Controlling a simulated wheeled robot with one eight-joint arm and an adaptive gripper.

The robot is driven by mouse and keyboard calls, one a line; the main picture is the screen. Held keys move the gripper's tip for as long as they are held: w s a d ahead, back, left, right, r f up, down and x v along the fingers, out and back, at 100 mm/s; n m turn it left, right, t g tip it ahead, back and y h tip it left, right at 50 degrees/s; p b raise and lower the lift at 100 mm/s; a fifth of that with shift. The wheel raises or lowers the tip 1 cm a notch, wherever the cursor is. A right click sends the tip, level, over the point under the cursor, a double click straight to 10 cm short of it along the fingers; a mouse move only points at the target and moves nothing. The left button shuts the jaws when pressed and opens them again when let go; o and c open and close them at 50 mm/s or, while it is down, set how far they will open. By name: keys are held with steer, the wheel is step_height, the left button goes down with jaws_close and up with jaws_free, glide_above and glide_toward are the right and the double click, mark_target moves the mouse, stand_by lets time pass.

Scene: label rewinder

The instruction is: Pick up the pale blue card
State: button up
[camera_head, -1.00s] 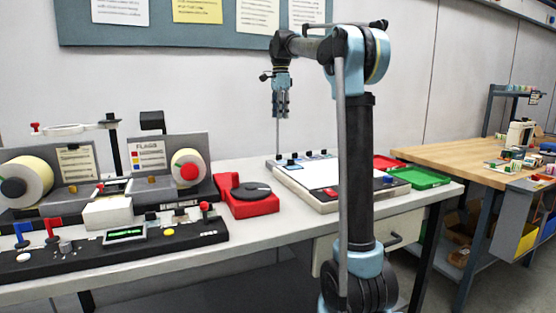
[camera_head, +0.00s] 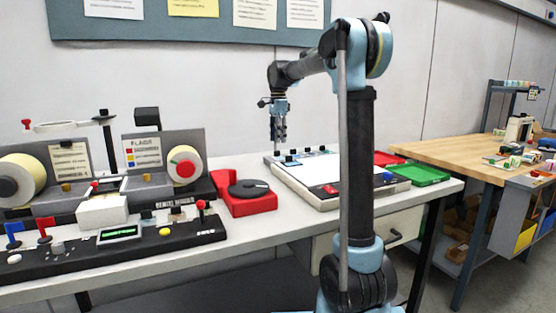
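I cannot clearly make out the pale blue card. A pale bluish patch (camera_head: 312,155) shows among small dark knobs along the back edge of the white-topped panel (camera_head: 330,174), but I cannot tell whether it is the card. My gripper (camera_head: 279,140) points down over the back left corner of this panel. Its fingers look small and dark, and their gap is unclear. I see nothing held in them. My arm hides part of the panel's right side.
A red base with a black disc (camera_head: 248,190) stands left of the panel. A label machine with rolls (camera_head: 185,165) and a control box (camera_head: 120,235) fill the left bench. Red (camera_head: 388,158) and green (camera_head: 418,174) trays lie to the right. A wooden table (camera_head: 450,155) stands beyond.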

mark_target(279, 155)
steer(key=shift+s+d+f, duration=0.1)
steer(key=shift+s+f, duration=0.05)
steer(key=shift+f, duration=1.2)
steer(key=shift+s+d+f, duration=0.1)
steer(key=shift+f, duration=1.25)
steer(key=shift+c, duration=0.5)
jaws_close()
